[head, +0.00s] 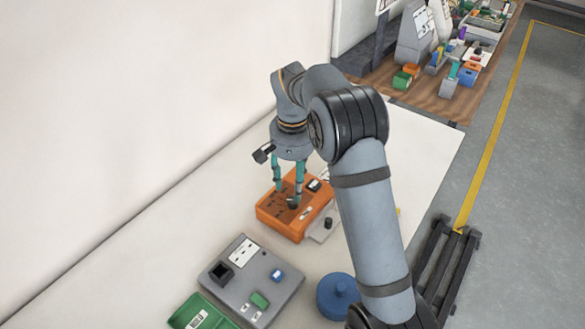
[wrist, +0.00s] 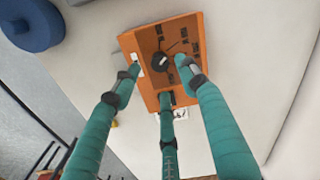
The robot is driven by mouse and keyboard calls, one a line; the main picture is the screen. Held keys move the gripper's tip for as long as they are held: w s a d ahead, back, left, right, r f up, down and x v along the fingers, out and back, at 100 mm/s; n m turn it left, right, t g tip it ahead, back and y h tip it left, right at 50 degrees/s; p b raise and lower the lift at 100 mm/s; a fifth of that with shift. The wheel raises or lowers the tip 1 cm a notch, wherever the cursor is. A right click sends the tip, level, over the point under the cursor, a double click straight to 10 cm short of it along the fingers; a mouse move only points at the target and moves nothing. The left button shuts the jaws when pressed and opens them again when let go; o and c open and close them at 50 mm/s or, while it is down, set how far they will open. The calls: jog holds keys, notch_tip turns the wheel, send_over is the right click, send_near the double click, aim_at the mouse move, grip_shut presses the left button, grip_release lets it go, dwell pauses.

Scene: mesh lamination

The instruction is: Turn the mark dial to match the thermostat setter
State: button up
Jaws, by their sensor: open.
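An orange box (head: 275,224) stands on the white bench under my gripper; it also fills the middle of the wrist view (wrist: 184,35). A round black dial (wrist: 157,62) with a thin dark pointer mark beside it is on its top face, among dark printed labels. My gripper (head: 288,192) points down over the box, with its teal fingers spread. In the wrist view the fingertips (wrist: 160,77) are apart around the dial; contact cannot be told. A small black knob (head: 328,222) sits on a pale plate (head: 318,235) beside the box. Which control is the thermostat setter is unclear.
A grey panel (head: 225,287) with sockets and switches, a green tray (head: 190,312) and a blue round lidded pot (head: 340,283) stand nearer. A wooden table (head: 425,100) with several objects is at the back. A wall runs along the left; the bench beyond the box looks clear.

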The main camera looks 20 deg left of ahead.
aim_at(292, 200)
notch_tip(292, 200, up, 7)
jog(key=shift+f, duration=0.2)
dwell(0.4)
notch_tip(292, 200, down, 12)
jog(key=shift+f, duration=0.15)
dwell(0.5)
